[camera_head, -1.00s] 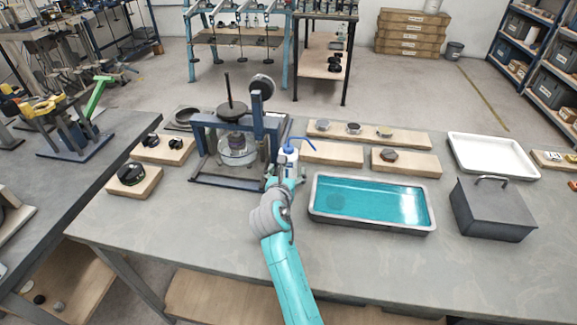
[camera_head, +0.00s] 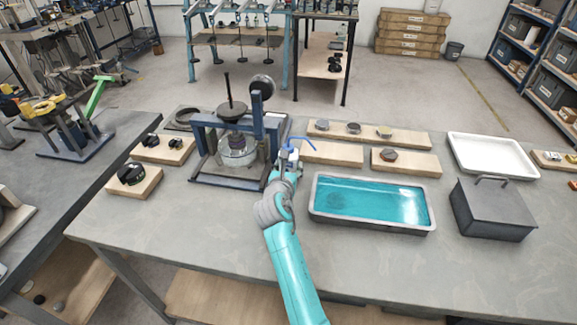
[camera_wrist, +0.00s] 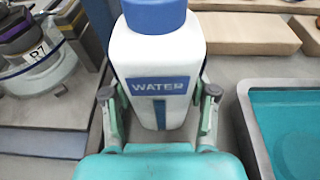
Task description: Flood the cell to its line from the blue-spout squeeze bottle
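In the wrist view the bottle (camera_wrist: 162,60) carries a WATER label and fills the middle. My gripper (camera_wrist: 160,105) has a finger on each side of it; whether both press on it is unclear. In the head view my gripper (camera_head: 284,180) hides its lower part.
A grey tray of blue-green liquid (camera_head: 372,204) lies close on the right. Wooden boards with small discs (camera_head: 340,153) lie behind the bottle. The blue loading frame (camera_head: 262,130) stands close on the left. A lidded grey box (camera_head: 492,210) is farther right.

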